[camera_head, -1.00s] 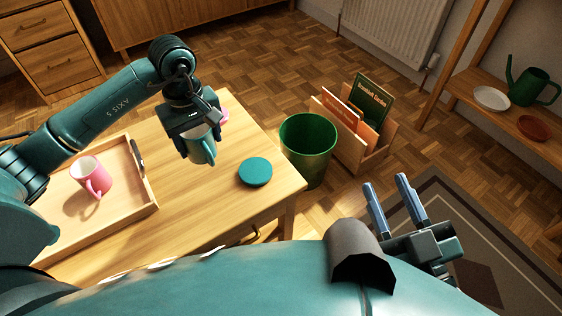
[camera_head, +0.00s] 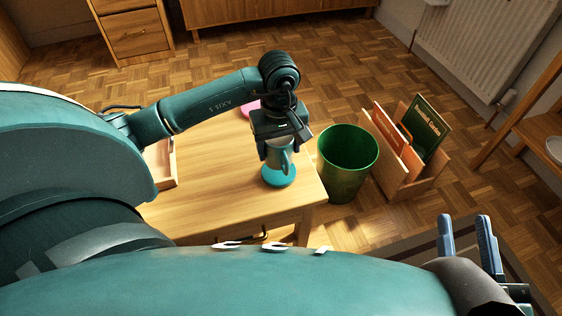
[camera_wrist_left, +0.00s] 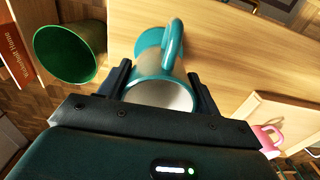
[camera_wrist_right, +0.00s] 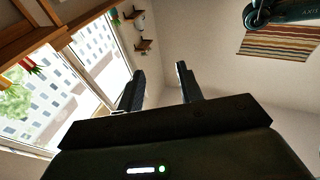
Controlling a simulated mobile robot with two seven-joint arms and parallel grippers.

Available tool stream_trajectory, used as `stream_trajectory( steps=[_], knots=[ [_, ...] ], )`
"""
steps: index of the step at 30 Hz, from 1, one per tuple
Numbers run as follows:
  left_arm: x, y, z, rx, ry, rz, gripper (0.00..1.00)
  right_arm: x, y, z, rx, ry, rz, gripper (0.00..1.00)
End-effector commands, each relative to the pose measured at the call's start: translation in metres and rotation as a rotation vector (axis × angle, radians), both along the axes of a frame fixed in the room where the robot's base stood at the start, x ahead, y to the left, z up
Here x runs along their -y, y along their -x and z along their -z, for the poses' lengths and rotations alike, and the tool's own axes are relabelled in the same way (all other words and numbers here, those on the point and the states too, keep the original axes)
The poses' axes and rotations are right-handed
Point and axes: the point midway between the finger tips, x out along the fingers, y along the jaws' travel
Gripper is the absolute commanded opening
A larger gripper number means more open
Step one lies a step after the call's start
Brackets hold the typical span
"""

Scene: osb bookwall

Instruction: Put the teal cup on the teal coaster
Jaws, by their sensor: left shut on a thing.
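The teal cup (camera_head: 279,157) is held upright in my left gripper (camera_head: 279,142), which is shut on it. In the left wrist view the cup (camera_wrist_left: 160,75) sits between the two fingers of my left gripper (camera_wrist_left: 163,88), handle pointing away. The teal coaster (camera_head: 277,178) lies on the table near its right corner, directly under or just behind the cup; I cannot tell whether they touch. The coaster also shows partly behind the cup in the left wrist view (camera_wrist_left: 146,42). My right gripper (camera_head: 468,240) is open and empty, away from the table; its fingers show apart in the right wrist view (camera_wrist_right: 158,88).
A pink coaster (camera_head: 250,107) lies on the table behind my left arm. A wooden tray (camera_head: 168,163) is at the left, and a pink cup (camera_wrist_left: 266,138) shows there in the left wrist view. A green bin (camera_head: 347,165) and a wooden book holder (camera_head: 400,178) stand right of the table.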

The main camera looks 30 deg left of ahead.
Motion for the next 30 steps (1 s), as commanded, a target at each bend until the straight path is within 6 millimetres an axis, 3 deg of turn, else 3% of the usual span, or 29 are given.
stream_trajectory(
  steps=[11, 16, 23, 24, 30],
  knots=[
    [0.0, 0.0, 0.042, 0.0, 0.001, -0.001, 0.34, -0.002, -0.001, 0.005, 0.015, -0.021, -0.021, 0.36],
    [0.0, -0.001, 0.041, 0.004, 0.0, -0.001, 0.34, -0.002, -0.001, -0.009, 0.049, -0.024, -0.029, 0.36],
    [0.0, -0.001, 0.046, 0.003, -0.001, -0.001, 0.34, -0.002, -0.001, -0.007, 0.063, -0.024, -0.029, 0.36],
    [0.0, -0.001, 0.045, 0.003, 0.0, -0.001, 0.66, -0.002, -0.001, -0.01, 0.069, -0.024, -0.028, 0.36],
    [0.0, 0.0, 0.045, 0.001, 0.0, -0.001, 0.82, -0.002, -0.002, -0.01, 0.072, -0.022, -0.028, 0.36]
  ],
)
